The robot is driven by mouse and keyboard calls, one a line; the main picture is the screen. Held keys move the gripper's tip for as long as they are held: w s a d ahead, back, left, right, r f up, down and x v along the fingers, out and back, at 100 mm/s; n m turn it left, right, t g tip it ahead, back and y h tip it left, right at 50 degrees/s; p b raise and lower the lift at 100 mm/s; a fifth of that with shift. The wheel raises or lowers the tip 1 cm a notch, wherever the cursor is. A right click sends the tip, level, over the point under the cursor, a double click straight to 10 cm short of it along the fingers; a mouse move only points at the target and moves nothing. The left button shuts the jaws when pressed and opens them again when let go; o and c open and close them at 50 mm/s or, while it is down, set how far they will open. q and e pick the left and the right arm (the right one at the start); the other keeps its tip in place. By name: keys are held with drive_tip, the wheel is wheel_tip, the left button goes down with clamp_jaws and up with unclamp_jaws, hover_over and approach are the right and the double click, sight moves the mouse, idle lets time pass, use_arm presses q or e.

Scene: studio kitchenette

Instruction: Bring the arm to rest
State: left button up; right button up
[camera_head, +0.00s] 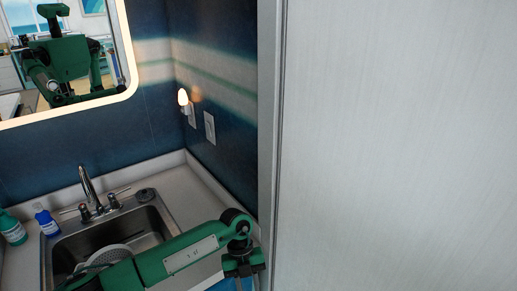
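My green arm comes in from the lower left and reaches across the front of the sink (157,222). Its wrist is bent downward near the pale panel, and my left gripper (243,267) hangs there at the bottom of the view. Its fingertips are too small and dark to tell whether they are open or shut, and I see nothing clearly held. My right gripper is not in view.
A tall pale panel (400,140) fills the right side, close to the wrist. A faucet (90,188) stands behind the sink, which holds a white slotted dish (108,256). A teal bottle (11,228) and a blue bottle (46,221) stand left. A mirror (131,62) shows my reflection.

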use_arm(q)
drive_tip(key=w+d+f+n+t+h+b, duration=0.15)
drive_tip(key=d+f+n+t+h, duration=0.45)
drive_tip(key=f+n+h, duration=0.6)
drive_tip(key=s+a+f+n+t+y, duration=0.25)
drive_tip(key=a+f+n+t, duration=0.35)
drive_tip(key=f, duration=0.5)
drive_tip(key=s+a+f+n+t+y, duration=0.2)
drive_tip(key=a+f+n+t+y, duration=0.15)
drive_tip(key=a+f+n, duration=0.55)
drive_tip(key=s+a+f+n+g+y+b, duration=0.1)
drive_tip(key=s+a+f+g+y, duration=0.15)
drive_tip(key=s+a+f, duration=0.45)
drive_tip(key=s+a+f+n+g+y, duration=0.1)
drive_tip(key=s+a+f+g+y, duration=0.15)
drive_tip(key=s+f, duration=0.8)
drive_tip(key=s+a+f+n+g+y, duration=0.1)
drive_tip(key=s+a+f+g, duration=0.1)
drive_tip(key=s, duration=1)
drive_tip(key=s+a+f+n+g+y, duration=0.1)
drive_tip(key=s+a+f+g, duration=0.2)
drive_tip(key=s, duration=0.9)
drive_tip(key=shift+f+y, duration=0.15)
drive_tip(key=shift+y, duration=0.25)
